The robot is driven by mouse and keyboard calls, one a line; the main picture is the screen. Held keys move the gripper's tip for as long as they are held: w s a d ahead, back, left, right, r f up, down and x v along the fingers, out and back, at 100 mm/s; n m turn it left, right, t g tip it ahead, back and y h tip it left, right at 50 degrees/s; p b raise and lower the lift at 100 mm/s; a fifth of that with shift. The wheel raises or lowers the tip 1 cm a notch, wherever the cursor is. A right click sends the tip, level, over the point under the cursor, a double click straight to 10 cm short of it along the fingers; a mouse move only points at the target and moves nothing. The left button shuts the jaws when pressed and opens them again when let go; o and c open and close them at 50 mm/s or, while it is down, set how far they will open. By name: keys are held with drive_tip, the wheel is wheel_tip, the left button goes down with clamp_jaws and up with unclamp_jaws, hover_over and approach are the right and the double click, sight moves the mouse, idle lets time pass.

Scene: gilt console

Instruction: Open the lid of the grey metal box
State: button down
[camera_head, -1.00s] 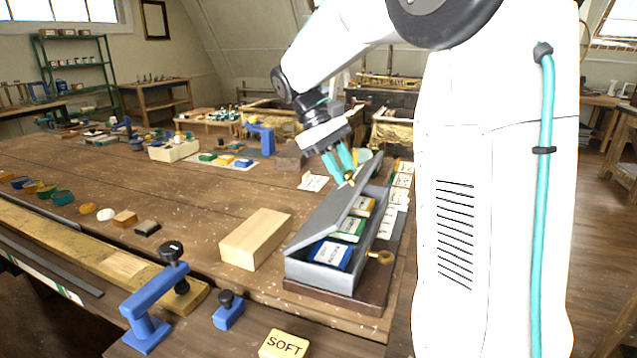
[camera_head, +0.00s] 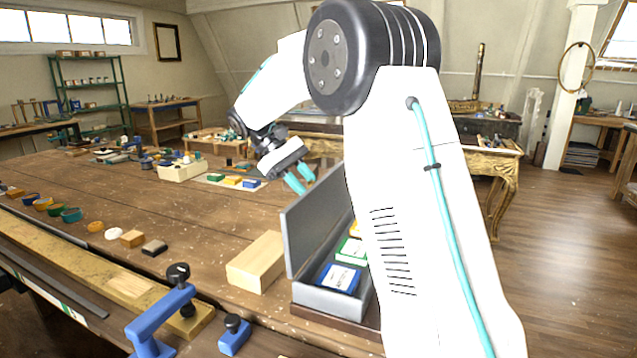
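The grey metal box (camera_head: 330,301) stands on a dark wooden base near the right side of the workbench. Its lid (camera_head: 306,234) stands up roughly vertical along the box's left side. Inside lie small packets, among them a blue one (camera_head: 340,277) and a green one (camera_head: 351,249). My arm hides the box's right and far parts. My gripper (camera_head: 301,179), with teal fingers, is above and beyond the lid's far top corner. Its fingers are apart with nothing seen between them. Whether a finger touches the lid is unclear.
A pale wooden block (camera_head: 256,262) stands close to the left of the box. A blue clamp (camera_head: 163,318) and a small blue piece (camera_head: 235,335) are at the front edge. The workbench middle (camera_head: 160,205) is largely clear.

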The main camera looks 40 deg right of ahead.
drive_tip(key=shift+w+a+f+g+h, duration=0.55)
drive_tip(key=shift+a+f+g, duration=0.15)
drive_tip(key=shift+g, duration=0.2)
